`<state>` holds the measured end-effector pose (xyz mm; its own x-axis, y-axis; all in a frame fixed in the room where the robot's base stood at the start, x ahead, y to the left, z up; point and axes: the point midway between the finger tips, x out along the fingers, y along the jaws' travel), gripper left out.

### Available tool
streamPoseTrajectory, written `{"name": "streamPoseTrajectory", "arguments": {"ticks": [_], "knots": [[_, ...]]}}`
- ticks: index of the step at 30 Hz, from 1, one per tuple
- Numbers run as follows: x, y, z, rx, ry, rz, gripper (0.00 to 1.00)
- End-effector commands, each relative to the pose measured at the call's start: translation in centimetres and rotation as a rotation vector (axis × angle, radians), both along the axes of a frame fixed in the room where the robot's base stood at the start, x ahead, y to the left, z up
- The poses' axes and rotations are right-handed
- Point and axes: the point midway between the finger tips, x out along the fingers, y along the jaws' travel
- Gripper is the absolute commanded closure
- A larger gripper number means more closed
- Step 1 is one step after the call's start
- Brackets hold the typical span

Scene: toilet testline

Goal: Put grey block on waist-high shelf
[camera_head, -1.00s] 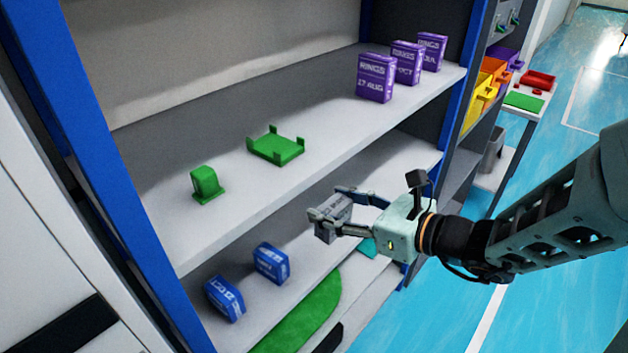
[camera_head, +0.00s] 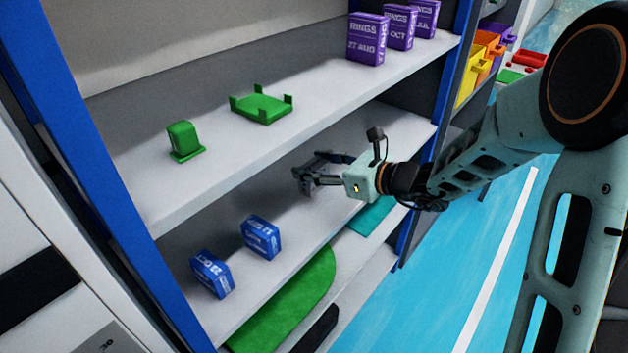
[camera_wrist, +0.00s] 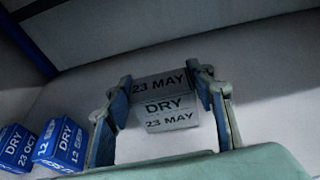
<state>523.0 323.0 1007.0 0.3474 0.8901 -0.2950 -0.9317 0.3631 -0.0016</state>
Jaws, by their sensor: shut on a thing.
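The grey block (camera_wrist: 168,112) sits between my gripper's two fingers (camera_wrist: 165,105) in the wrist view, with "DRY" and "23 MAY" printed on it. My gripper (camera_head: 312,175) is shut on it. In the head view my gripper reaches in over the middle shelf (camera_head: 290,215), below the upper shelf (camera_head: 330,90). The block is mostly hidden by the fingers there. I cannot tell whether the block touches the shelf surface.
Two blue blocks (camera_head: 261,236) (camera_head: 212,273) stand on the middle shelf, left of my gripper. The upper shelf holds purple boxes (camera_head: 368,40), a green tray (camera_head: 262,105) and a green holder (camera_head: 184,141). A blue upright (camera_head: 445,110) stands right of my gripper.

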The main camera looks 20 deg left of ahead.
Motion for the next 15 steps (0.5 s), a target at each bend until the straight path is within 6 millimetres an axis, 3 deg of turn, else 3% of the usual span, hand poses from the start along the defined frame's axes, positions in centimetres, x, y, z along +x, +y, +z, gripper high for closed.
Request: {"name": "streamPoseTrajectory", "arguments": {"ticks": [7, 15], "knots": [[0.5, 0.3, -3.4, 0.001, 0.000, 0.000, 0.80], [0.4, 0.2, -3.5, 0.002, -0.002, 0.000, 0.80]]}}
